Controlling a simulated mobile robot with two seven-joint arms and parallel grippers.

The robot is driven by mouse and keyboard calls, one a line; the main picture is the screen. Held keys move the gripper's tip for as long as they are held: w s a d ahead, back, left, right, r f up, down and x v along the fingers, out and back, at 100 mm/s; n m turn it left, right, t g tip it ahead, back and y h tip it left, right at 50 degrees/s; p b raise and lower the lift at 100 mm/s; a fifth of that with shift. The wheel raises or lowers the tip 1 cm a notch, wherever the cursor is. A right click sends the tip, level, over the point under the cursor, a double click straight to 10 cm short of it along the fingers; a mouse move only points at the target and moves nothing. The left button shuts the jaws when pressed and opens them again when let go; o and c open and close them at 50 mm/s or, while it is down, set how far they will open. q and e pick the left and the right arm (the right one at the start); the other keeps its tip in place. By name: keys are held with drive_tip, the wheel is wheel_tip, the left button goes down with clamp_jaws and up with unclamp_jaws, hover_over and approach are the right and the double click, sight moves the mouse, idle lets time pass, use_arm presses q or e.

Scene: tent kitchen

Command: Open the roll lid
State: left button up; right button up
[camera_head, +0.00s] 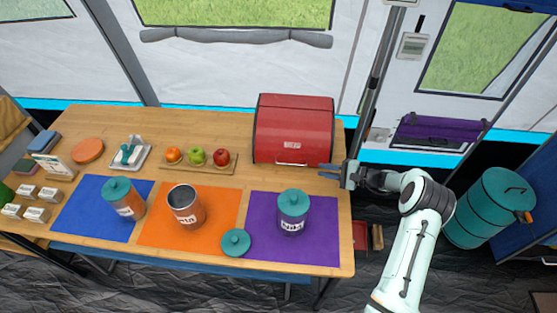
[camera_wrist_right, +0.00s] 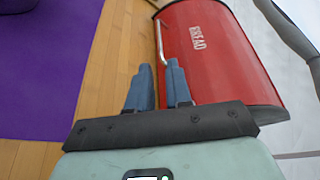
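The red bread box (camera_head: 293,130) stands at the right end of the wooden table. Its roll lid looks shut, with a thin light handle (camera_head: 290,163) along its lower front edge. My right gripper (camera_head: 325,171) is just right of the handle, by the table's right edge. In the right wrist view, its two blue fingers (camera_wrist_right: 160,65) stand apart with nothing held. There the handle (camera_wrist_right: 158,40) runs down to the gap between the fingertips; contact cannot be told. The box (camera_wrist_right: 218,50) lies beyond and to the right. My left gripper is not in view.
A purple mat (camera_head: 310,250) with a purple canister (camera_head: 292,212) lies in front of the box. A small board (camera_head: 204,171) with fruit is left of it. A teal barrel (camera_head: 488,208) stands right of my arm. Some bare wood lies before the box.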

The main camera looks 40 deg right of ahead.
drive_tip(key=p+x, duration=0.1)
drive_tip(key=x, duration=1.2)
drive_tip(key=shift+w+p, duration=0.1)
drive_tip(key=shift+p, duration=0.2)
drive_tip(key=shift+r, duration=0.1)
clamp_jaws()
